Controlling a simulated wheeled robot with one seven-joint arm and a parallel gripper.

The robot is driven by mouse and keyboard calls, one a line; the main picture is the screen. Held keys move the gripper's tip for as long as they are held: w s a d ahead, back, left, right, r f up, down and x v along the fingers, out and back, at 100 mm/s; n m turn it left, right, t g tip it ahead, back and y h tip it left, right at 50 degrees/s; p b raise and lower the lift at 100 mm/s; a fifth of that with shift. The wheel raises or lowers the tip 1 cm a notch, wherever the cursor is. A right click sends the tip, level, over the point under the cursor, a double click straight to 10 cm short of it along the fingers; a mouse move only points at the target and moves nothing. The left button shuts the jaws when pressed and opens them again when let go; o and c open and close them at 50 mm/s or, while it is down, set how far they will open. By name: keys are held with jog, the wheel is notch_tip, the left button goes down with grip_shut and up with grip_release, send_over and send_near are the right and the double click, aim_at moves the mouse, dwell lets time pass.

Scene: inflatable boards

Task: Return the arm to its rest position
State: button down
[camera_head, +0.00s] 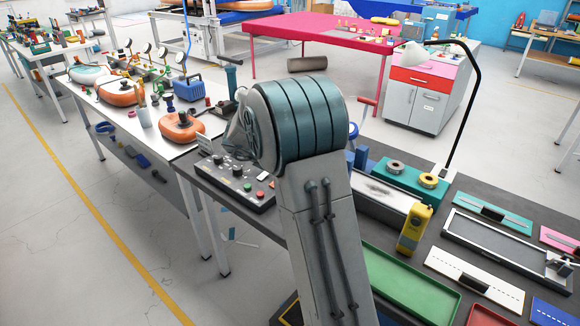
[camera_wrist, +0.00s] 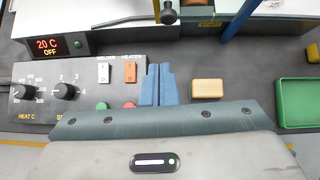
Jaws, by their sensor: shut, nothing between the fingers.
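My gripper (camera_wrist: 158,70) shows in the wrist view as two blue fingers pressed together, with nothing between them. It points over the dark bench top, just right of a control panel (camera_wrist: 70,88) with knobs, switches and a "20 C OFF" display. A tan block (camera_wrist: 207,88) lies a little to the right of the fingers, apart from them in the picture. In the head view my arm stands bent in the middle, its grey link and teal rounded joint filling the centre. The gripper is hidden there behind the arm.
Right of my arm the dark bench holds a green tray (camera_head: 408,284), a yellow device (camera_head: 413,228), a desk lamp (camera_head: 465,95) and framed plates. Left, a white table (camera_head: 185,155) carries orange inflatables. A pink table (camera_head: 310,35) stands behind. Grey floor lies open at left.

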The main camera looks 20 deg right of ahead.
jog(key=a+r+n+t+y, duration=0.2)
jog(key=a+r+n+t, duration=0.4)
jog(key=r+n, duration=0.6)
jog(key=s+a+r+n+t+y, duration=0.25)
jog(key=s+a+n+y, duration=0.35)
jog(key=n, duration=0.6)
jog(key=s+a+f+n+g+y, duration=0.1)
jog(key=s+a+f+n+g, duration=0.15)
jog(key=s+n, duration=0.4)
jog(key=s+a+f+n+g+y, duration=0.2)
jog(key=s+a+n+g, duration=0.1)
jog(key=s+n, duration=0.4)
jog(key=s+d+f+n+g+h, duration=0.1)
jog(key=s+d+f+n+g, duration=0.1)
jog(key=s+n, duration=0.3)
jog(key=s+d+f+n+g+h, duration=0.2)
jog(key=s+n, duration=0.3)
jog(key=s, duration=0.4)
jog(key=shift+s+d+f+g, duration=0.2)
jog(key=shift+d+f+g, duration=0.1)
jog(key=shift+d+f, duration=0.55)
